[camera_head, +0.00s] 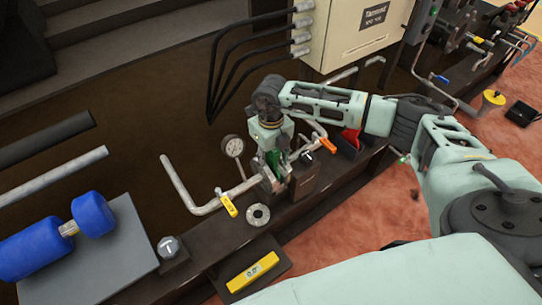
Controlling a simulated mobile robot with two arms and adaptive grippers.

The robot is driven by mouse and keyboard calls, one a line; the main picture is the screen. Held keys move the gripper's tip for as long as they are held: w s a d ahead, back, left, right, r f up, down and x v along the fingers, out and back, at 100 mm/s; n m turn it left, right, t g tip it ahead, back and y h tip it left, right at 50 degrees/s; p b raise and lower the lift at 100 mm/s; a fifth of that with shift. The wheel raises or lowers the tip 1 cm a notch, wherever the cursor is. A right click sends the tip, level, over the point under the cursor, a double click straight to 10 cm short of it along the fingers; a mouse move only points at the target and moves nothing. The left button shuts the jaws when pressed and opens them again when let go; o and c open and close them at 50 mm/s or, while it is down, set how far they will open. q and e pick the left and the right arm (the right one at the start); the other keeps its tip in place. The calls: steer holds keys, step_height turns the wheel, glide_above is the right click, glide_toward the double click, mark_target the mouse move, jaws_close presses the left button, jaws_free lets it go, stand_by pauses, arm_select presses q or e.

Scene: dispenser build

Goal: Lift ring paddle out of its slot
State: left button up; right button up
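My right arm reaches in from the right, and its gripper (272,168) points down at the pipe run on the dark bench. Something green (277,157) shows at its fingers; I cannot tell whether it is held. A grey ring-shaped disc with a hole (258,215) lies on the bench, just in front of the gripper and apart from it. I cannot tell whether it is the ring paddle. No slot shows clearly, as the gripper covers that part of the pipe. My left gripper is not in view.
A pressure gauge (233,146), a yellow valve handle (229,205) and an orange handle (328,145) stand close around the gripper. A dark block (304,180) is just right. A yellow level (252,271) lies in front; a blue roller (92,213) lies left. A cabinet (362,30) stands behind.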

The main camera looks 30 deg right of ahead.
jaws_close()
stand_by(0.4)
